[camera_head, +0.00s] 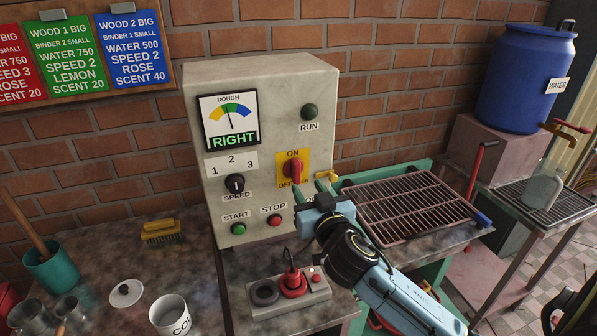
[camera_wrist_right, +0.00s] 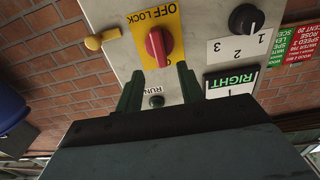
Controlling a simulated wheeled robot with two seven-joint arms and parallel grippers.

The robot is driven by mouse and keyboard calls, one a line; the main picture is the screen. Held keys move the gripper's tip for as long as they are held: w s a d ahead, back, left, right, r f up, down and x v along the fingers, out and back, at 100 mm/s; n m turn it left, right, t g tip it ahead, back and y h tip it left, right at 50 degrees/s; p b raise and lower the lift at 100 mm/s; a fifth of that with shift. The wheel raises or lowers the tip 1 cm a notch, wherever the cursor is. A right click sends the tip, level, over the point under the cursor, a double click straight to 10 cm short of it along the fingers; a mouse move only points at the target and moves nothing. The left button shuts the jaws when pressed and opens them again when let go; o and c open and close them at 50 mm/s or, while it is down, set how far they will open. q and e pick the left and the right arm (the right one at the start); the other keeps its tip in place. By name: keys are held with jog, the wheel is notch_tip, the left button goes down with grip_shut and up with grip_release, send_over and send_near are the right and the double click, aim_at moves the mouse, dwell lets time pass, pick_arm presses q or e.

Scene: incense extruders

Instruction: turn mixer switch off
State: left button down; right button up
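The mixer switch is a red rotary knob (camera_head: 293,170) on a yellow plate (camera_head: 283,155) marked ON at the top and OFF LOCK at the bottom, on the grey control box (camera_head: 265,85). The knob stands roughly upright, toward ON. It also shows in the right wrist view (camera_wrist_right: 159,46), upside down. My right gripper (camera_head: 309,187) is open, its green fingers just below and to the right of the knob in the head view. In the wrist view the fingers (camera_wrist_right: 158,75) stand apart, with the knob just beyond their tips. Contact is not visible. My left gripper is out of view.
The box also carries a speed dial (camera_head: 235,183), green start button (camera_head: 238,228), red stop button (camera_head: 274,221) and dark RUN lamp (camera_head: 309,111).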

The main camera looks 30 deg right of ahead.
aim_at(298, 173)
jog(key=x, duration=0.7)
jog(key=shift+w+p, duration=0.2)
jog(key=shift+p, duration=0.2)
grip_shut()
